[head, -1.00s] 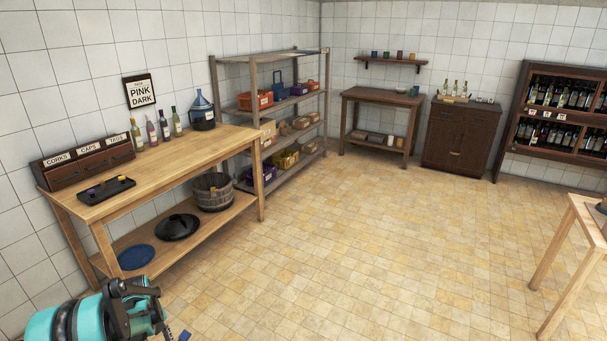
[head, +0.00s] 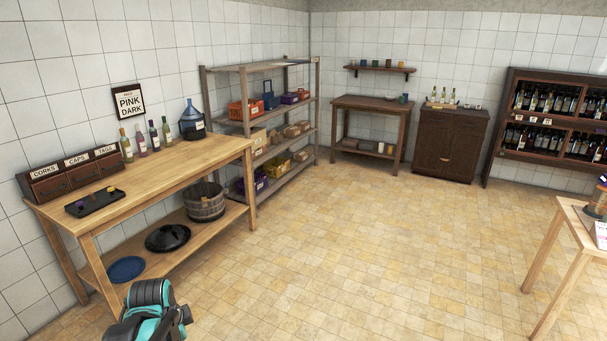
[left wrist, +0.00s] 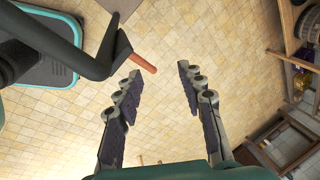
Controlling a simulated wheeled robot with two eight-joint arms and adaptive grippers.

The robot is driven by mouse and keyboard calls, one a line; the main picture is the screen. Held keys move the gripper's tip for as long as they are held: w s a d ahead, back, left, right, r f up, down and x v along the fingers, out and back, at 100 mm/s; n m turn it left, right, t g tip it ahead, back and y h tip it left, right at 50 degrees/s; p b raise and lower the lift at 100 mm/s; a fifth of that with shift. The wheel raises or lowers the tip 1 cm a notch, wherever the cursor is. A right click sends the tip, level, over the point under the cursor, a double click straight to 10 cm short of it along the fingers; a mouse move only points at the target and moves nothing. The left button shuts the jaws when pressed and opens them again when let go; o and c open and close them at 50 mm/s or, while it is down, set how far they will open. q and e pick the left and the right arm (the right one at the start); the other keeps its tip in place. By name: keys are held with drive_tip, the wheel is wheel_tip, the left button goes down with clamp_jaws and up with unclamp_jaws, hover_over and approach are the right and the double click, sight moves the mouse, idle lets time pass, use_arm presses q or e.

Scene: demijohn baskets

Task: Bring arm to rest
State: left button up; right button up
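My left arm shows as teal and black links at the bottom left of the head view, in front of the workbench; its gripper cannot be made out there. In the left wrist view my left gripper (left wrist: 158,73) has its two dark padded fingers spread wide apart. Nothing is between them, and tiled floor shows beyond. My right arm and gripper are in neither view.
The wooden workbench (head: 150,178) at left carries bottles, a black tray (head: 94,201) and a demijohn (head: 192,122). A light table (head: 565,225) stands at right. The middle floor is clear.

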use_arm(q)
drive_tip(key=s+d+r+n+t, duration=0.3)
drive_tip(key=s+d+n+t, duration=0.1)
drive_tip(key=s+d+n, duration=0.8)
wheel_tip(320, 180, down, 10)
drive_tip(key=b, duration=1)
drive_tip(key=shift+s+a+h, duration=0.25)
drive_tip(key=shift+a+h, duration=0.15)
